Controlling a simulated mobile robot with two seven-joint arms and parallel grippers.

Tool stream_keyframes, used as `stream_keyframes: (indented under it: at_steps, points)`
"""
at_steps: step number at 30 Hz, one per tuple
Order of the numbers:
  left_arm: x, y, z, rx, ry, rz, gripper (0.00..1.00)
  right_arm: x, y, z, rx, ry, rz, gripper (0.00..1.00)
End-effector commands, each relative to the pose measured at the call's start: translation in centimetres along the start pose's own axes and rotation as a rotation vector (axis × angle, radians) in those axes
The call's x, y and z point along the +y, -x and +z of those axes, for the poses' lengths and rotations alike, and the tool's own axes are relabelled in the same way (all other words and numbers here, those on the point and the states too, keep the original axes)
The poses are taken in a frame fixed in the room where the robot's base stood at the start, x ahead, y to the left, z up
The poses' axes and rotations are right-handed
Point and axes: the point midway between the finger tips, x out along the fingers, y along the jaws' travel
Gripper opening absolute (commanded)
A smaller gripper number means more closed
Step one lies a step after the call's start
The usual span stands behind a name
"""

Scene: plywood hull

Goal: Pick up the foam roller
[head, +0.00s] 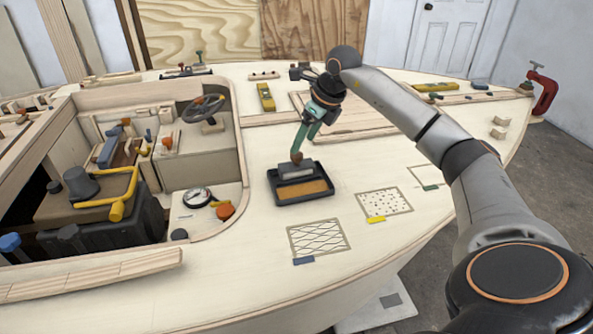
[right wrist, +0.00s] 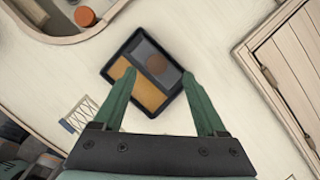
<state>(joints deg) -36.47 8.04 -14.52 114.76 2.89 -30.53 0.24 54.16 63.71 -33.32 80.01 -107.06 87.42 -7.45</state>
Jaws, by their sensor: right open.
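The foam roller (head: 296,171) has a grey body and a brown upright handle. It rests in a black paint tray (head: 289,199) on the pale deck. My right gripper (head: 300,150) points down over the tray, its green fingers close to the handle top. In the right wrist view the roller's round brown handle end (right wrist: 156,64) lies between the open fingertips (right wrist: 158,73). The fingers appear apart from it; the exact height gap is hard to tell. My left gripper is not in view.
The tray's orange-brown section (right wrist: 148,96) lies beside the roller. An open cockpit with a steering wheel (head: 204,107) is to the left. Patterned deck patches (head: 319,237) lie in front. A yellow level (head: 266,97) lies behind. The deck around the tray is clear.

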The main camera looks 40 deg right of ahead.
Motion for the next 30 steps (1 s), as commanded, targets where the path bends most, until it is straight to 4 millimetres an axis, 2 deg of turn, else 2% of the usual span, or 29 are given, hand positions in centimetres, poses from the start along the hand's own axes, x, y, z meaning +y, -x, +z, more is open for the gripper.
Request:
stream_keyframes:
  at_steps: [9,17,30]
  points:
    - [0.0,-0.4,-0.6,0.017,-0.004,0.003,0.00,0.6,-4.4,-0.3,0.003,-0.001,0.001,0.74]
    - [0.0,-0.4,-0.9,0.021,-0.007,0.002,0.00,0.5,-4.9,-0.2,0.000,0.000,-0.001,0.74]
    - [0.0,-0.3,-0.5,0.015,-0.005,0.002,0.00,0.5,-4.8,-0.2,0.000,-0.001,-0.001,0.26]
